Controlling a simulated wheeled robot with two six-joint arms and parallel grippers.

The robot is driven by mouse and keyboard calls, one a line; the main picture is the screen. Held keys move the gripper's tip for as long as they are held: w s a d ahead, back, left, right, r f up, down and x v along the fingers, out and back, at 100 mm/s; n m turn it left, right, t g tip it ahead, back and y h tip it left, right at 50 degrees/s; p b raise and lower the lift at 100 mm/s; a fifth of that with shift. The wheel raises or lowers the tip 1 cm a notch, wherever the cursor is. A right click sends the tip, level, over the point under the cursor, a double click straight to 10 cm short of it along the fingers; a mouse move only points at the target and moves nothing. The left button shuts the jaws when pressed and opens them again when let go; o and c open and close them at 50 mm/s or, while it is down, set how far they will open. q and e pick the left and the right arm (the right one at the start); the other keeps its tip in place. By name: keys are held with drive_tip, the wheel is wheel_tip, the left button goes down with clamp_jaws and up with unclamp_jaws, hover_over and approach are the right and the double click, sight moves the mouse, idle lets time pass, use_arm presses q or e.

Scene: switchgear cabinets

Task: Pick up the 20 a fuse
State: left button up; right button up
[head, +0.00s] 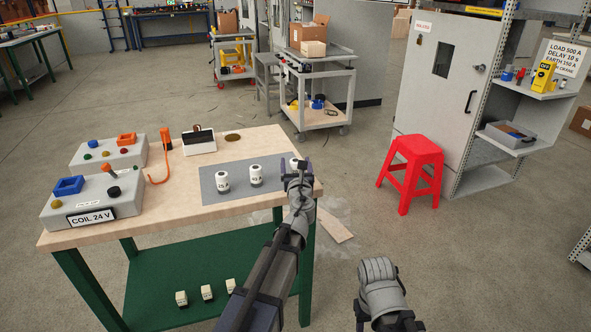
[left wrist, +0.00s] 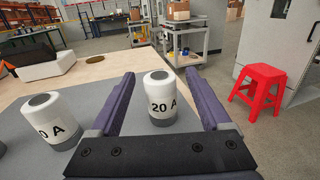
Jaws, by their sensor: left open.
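The 20 A fuse (left wrist: 161,103) is a white cylinder with a grey top, upright on a grey mat (left wrist: 110,98). In the left wrist view it stands between the two purple fingers of my open left gripper (left wrist: 160,78), with a gap on each side. In the head view my left gripper (head: 297,171) is over the mat's right end and hides most of this fuse (head: 294,161). Two other white fuses, a middle one (head: 256,176) and a left one (head: 222,182), stand on the mat to its left. My right gripper does not show.
The wooden-topped bench (head: 190,202) also carries two grey control boxes (head: 108,152) and a meter-like box (head: 199,141). Several small items stand on its green lower shelf (head: 160,285).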

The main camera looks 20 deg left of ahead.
sight(295, 161)
use_arm(q)
clamp_jaws()
idle(0.5)
drive_tip(key=shift+r, duration=0.1)
wheel_tip(295, 161, up, 10)
drive_tip(key=p, duration=1)
